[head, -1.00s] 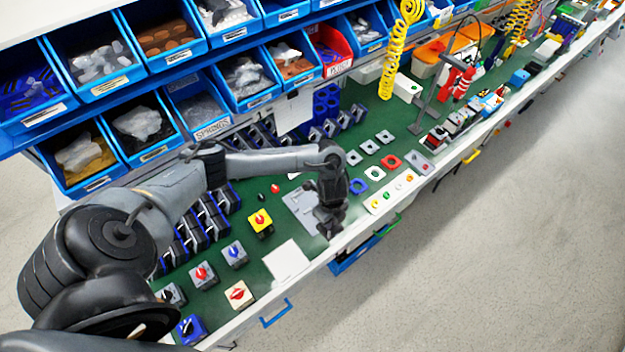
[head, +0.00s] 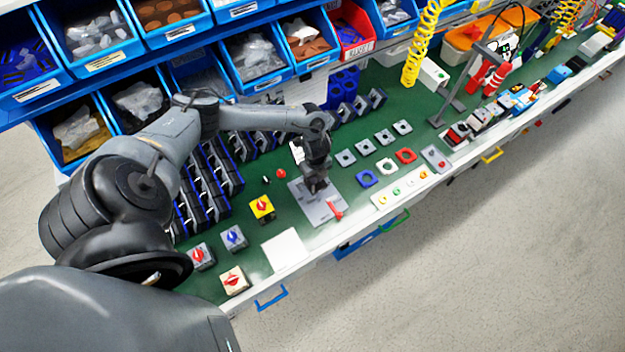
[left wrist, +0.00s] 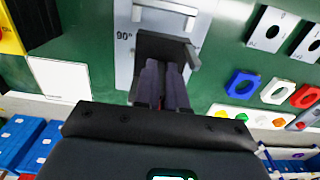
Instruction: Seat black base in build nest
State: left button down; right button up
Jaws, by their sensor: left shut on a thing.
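The build nest is on a grey plate (head: 318,208) on the green bench top, marked "90°" in the left wrist view (left wrist: 124,62). My left gripper (head: 317,186) is over this plate, pointing down. In the left wrist view its fingers (left wrist: 162,82) are shut on a dark block, the black base (left wrist: 160,44). The base is over the plate, just in front of a pale bracket (left wrist: 165,14). The fingers hide its near side, and I cannot tell whether it touches the nest. My right gripper is not in view.
A red lever (head: 335,210) is at the plate's right side. A white card (head: 286,250) lies to the left, near the front edge. A yellow switch box (head: 262,207) and coloured rings, including a blue one (head: 367,178), are nearby. Blue bins line the back.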

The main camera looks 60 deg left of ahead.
pick_arm(q)
jog(key=shift+s+a+f, duration=0.2)
jog(key=shift+a+f, duration=0.35)
jog(key=shift+a, duration=0.25)
jog(key=shift+f, duration=1.95)
jog(key=shift+f, duration=0.1)
jog(key=shift+f, duration=0.15)
jog(key=c, duration=1.2)
grip_release()
jog(key=shift+r, duration=0.2)
